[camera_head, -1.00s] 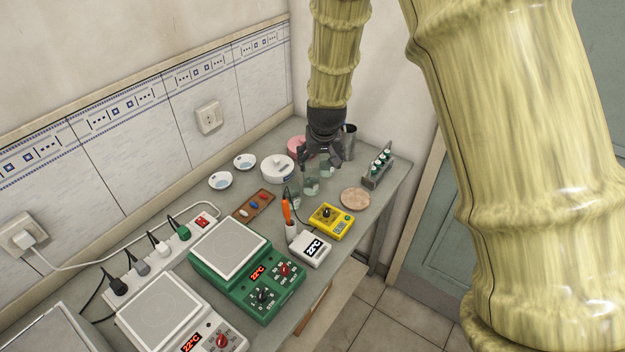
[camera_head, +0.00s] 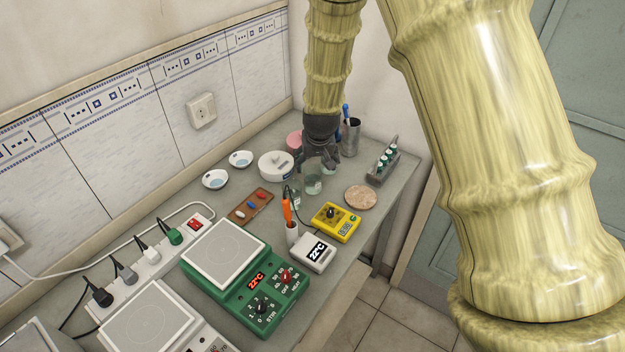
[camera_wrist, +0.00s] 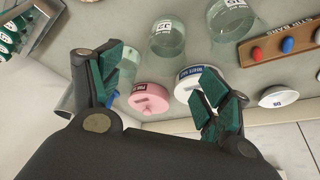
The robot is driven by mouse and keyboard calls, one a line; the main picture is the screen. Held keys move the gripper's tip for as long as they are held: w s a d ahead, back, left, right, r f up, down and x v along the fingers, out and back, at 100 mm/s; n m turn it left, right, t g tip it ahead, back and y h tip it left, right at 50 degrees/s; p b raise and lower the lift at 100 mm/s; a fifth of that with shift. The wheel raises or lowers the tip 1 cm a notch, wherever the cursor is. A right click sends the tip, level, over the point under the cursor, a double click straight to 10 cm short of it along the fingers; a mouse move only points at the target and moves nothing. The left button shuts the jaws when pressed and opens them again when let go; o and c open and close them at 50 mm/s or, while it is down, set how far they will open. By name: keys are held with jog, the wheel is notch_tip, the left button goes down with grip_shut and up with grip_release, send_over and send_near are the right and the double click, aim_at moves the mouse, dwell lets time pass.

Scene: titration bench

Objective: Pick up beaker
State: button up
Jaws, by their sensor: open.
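My gripper (camera_head: 321,162) is open and points down over the far end of the bench. In the wrist view its two green-padded fingers (camera_wrist: 160,88) are spread apart with nothing between them. A clear glass beaker (camera_head: 312,184) stands just below and beside the fingers in the head view. In the wrist view one glass beaker (camera_wrist: 166,40) lies beyond the fingertips, and a larger glass beaker (camera_wrist: 229,20) is to its right. The gripper partly hides the glassware in the head view, so I cannot tell if it touches any.
A pink-lidded container (camera_wrist: 150,98) and a white one (camera_head: 277,166) stand close by. A metal cup (camera_head: 351,137), a vial rack (camera_head: 383,164), a round cork mat (camera_head: 360,197), a yellow meter (camera_head: 335,222) and a stir-bar tray (camera_head: 250,207) surround the area. Hotplates fill the near bench.

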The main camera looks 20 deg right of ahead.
aim_at(313, 171)
jog(key=shift+a+p+x, duration=0.15)
jog(key=shift+p+x, duration=0.4)
jog(key=shift+x, duration=0.35)
jog(key=shift+a+p+x, duration=0.15)
jog(key=shift+p+x, duration=0.4)
jog(key=shift+x, duration=0.4)
jog(key=shift+s+p+x, duration=0.1)
jog(key=shift+p+x, duration=0.15)
jog(key=shift+x, duration=0.45)
jog(key=shift+s+p+x, duration=0.15)
jog(key=shift+p+x, duration=0.1)
jog(key=shift+x, duration=0.5)
jog(key=shift+f, duration=0.1)
jog(key=shift+c, duration=0.4)
jog(key=c, duration=1.1)
jog(key=shift+r, duration=0.25)
